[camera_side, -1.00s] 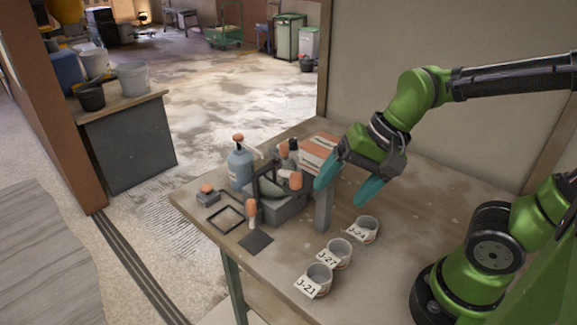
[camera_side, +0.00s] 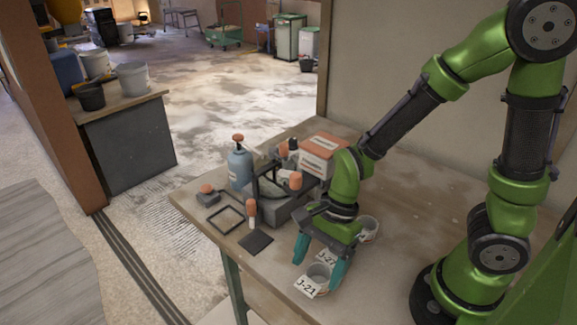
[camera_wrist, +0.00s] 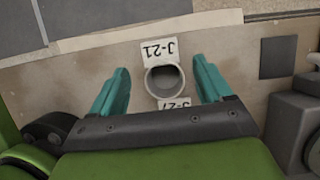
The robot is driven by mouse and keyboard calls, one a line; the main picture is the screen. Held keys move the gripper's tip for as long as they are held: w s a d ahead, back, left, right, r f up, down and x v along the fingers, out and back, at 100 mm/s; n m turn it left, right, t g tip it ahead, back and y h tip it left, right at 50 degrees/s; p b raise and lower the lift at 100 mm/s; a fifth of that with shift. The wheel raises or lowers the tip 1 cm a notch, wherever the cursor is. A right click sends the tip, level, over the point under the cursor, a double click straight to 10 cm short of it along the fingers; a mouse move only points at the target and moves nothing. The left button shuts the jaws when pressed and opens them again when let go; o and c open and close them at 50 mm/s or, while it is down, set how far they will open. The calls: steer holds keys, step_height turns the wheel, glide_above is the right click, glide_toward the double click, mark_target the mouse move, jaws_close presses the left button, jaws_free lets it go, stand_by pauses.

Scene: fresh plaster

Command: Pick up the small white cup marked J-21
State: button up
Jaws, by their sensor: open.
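The small white cup marked J-21 (camera_side: 319,271) stands upright near the table's front edge, its tag (camera_side: 306,287) lying flat in front of it. My gripper (camera_side: 317,273) is open and points down over this cup, one teal finger on each side. In the wrist view the J-21 cup (camera_wrist: 164,81) shows between the two fingers (camera_wrist: 160,66), with a gap on both sides. I cannot tell how far down the fingertips reach beside it. The J-27 cup is hidden behind my gripper; only its tag (camera_side: 326,257) shows.
A third white cup (camera_side: 369,229) stands behind my gripper to the right. To the left are a dark flat square (camera_side: 256,243), a black frame (camera_side: 226,219), a blue bottle (camera_side: 240,168) and a grey box with tools. The table's front edge is close to the J-21 cup.

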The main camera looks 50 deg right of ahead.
mark_target(308, 285)
steer(key=shift+a+x, duration=0.15)
steer(key=shift+x, duration=1.15)
steer(key=shift+a+x, duration=0.2)
steer(key=shift+x, duration=1.05)
steer(key=shift+w+r, duration=0.1)
steer(key=c, duration=1)
steer(key=shift+r, duration=0.1)
